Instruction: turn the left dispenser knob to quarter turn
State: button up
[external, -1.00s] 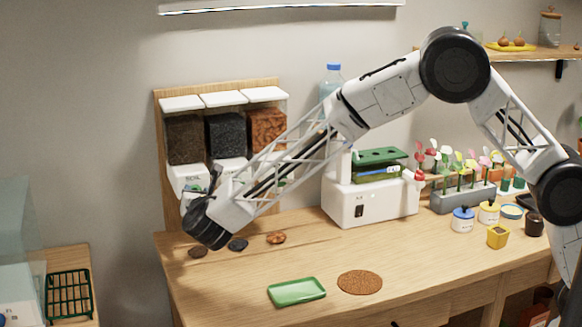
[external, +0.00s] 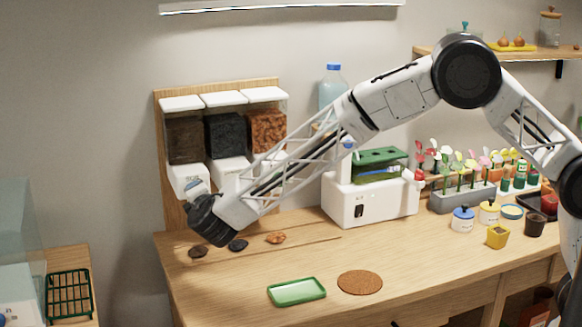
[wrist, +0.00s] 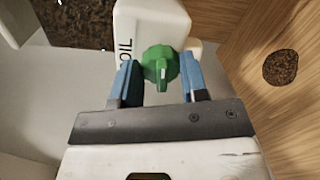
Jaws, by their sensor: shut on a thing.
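The left dispenser (external: 185,140), filled with brown soil, stands on the wooden rack at the back left. Its white spout shows in the wrist view (wrist: 150,22), with part of a dark label. Its green knob (wrist: 161,64) has a pale pointer mark, which looks near upright in the wrist view. My gripper (wrist: 159,74) is shut on the knob, with one blue finger on each side. In the external view my gripper (external: 195,187) is at the left spout, and my wrist hides the knob there.
The middle dispenser (external: 225,137) and right dispenser (external: 267,131) stand close beside it. Small heaps of brown (external: 197,251), black (external: 238,245) and orange material (external: 276,238) lie below. A green tray (external: 297,291) and cork mat (external: 360,283) lie in front.

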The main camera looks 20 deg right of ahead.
jog(key=shift+m, duration=0.9)
jog(key=o, duration=0.9)
jog(key=shift+s+r, duration=0.15)
jog(key=shift+s, duration=1.8)
jog(key=shift+s+r, duration=0.1)
jog(key=shift+s, duration=1.85)
